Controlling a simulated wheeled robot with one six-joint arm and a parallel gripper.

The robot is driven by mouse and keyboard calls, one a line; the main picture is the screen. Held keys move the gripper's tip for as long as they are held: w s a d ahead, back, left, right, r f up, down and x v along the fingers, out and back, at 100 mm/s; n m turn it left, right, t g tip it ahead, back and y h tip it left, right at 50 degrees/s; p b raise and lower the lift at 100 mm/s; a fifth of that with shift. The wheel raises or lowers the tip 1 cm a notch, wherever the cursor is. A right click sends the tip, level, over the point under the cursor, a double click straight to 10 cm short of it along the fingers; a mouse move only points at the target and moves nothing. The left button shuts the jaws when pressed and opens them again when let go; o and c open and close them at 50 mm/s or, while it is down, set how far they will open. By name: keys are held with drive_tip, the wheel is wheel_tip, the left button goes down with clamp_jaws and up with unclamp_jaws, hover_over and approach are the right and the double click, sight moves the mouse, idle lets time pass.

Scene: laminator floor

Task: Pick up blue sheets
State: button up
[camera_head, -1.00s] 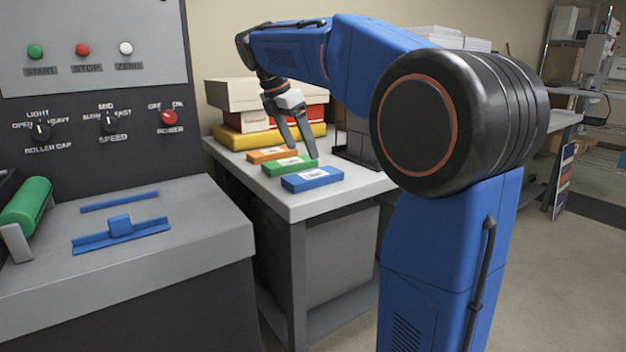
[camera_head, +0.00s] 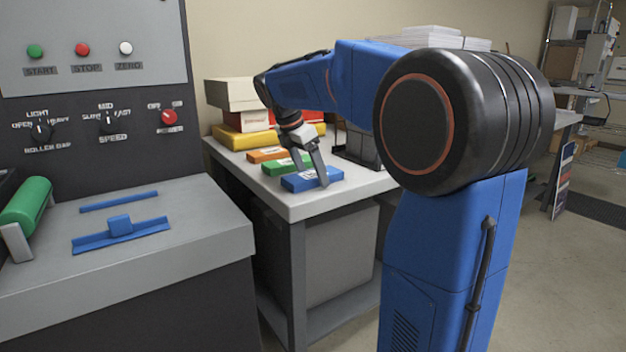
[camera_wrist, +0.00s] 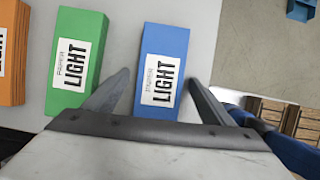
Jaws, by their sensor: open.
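The blue sheets (camera_head: 300,181) are a flat blue pack near the front edge of the grey table. In the wrist view the blue pack (camera_wrist: 165,45) has a white label reading "LIGHT". My gripper (camera_head: 323,183) points down at the pack. In the wrist view my gripper's two fingers (camera_wrist: 158,82) are spread, one on each side of the pack's near end. The left finger lies between the blue pack and the green pack. I cannot tell whether either finger touches the blue pack.
The green pack (camera_wrist: 75,65) lies just left of the blue one, with an orange pack (camera_wrist: 12,50) beyond it. A yellow pack and boxes (camera_head: 240,138) are stacked behind. The control cabinet (camera_head: 95,95) stands left. The grey table (camera_head: 292,209) ends just in front of the blue pack.

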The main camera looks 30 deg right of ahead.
drive_tip(key=c, duration=1.3)
drive_tip(key=shift+r, duration=0.1)
drive_tip(key=shift+c, duration=0.2)
